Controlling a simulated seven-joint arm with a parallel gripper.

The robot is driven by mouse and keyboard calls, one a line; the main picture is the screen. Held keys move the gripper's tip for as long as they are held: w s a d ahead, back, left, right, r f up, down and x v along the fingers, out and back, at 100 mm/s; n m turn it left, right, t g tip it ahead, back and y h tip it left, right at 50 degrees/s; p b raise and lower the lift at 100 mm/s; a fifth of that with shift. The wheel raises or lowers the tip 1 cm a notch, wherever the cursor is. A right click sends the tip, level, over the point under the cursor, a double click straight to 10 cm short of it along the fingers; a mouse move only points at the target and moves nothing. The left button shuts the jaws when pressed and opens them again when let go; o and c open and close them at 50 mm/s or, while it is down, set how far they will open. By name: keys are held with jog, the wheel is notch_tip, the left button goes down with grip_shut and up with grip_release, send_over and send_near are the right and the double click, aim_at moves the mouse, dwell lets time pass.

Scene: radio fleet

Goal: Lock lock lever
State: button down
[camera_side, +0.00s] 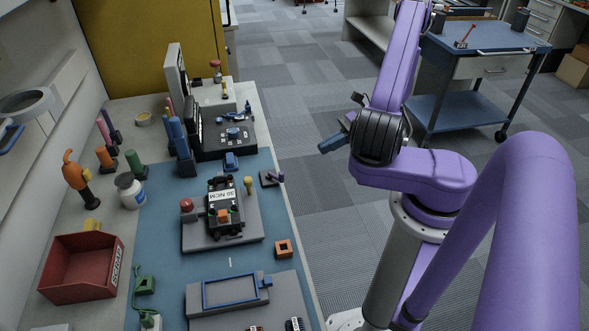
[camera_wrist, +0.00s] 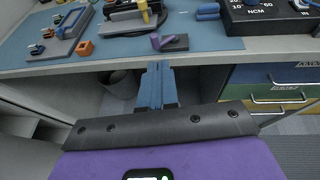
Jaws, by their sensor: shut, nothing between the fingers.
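A small purple lever (camera_side: 276,176) stands on a dark grey base (camera_side: 266,183) at the right edge of the blue mat, near the bench's front edge. In the wrist view the purple lever (camera_wrist: 156,41) shows on its grey base (camera_wrist: 176,43), beyond my fingertips. It looks like the lock lever, but I see no label. My gripper (camera_side: 324,147), with blue fingers, is in the air off the bench, to the right of the lever in the side view. In the wrist view my gripper (camera_wrist: 158,66) is shut and empty, clear of the lever.
A yellow-topped post (camera_side: 248,182) stands close by. An orange block (camera_side: 283,249) and a grey plate with a blue frame (camera_side: 231,291) lie nearer. Open air surrounds my gripper.

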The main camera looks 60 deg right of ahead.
jog(key=d+f+n+g+y, duration=0.1)
jog(key=d+f+n+y, duration=0.2)
jog(key=d+f+y, duration=0.2)
jog(key=shift+w+f+g, duration=0.3)
jog(key=shift+w, duration=0.05)
send_near(275, 175)
jog(key=a+r, duration=0.1)
jog(key=a, duration=0.5)
dwell(0.6)
jog(key=shift+s+a+m+t, duration=0.2)
jog(key=shift+a+m+t, duration=0.35)
jog(key=shift+t, duration=0.25)
jog(key=a+m+t+h, duration=0.1)
jog(key=t+h, duration=0.1)
jog(key=a+m+t+h, duration=0.1)
jog(key=m+t+h, duration=0.1)
jog(key=a+m+t+h, duration=0.1)
jog(key=m+t, duration=0.1)
jog(key=shift+s+m+h, duration=0.2)
jog(key=shift+m+h, duration=0.05)
jog(key=shift+h, duration=0.15)
jog(key=shift+d, duration=0.1)
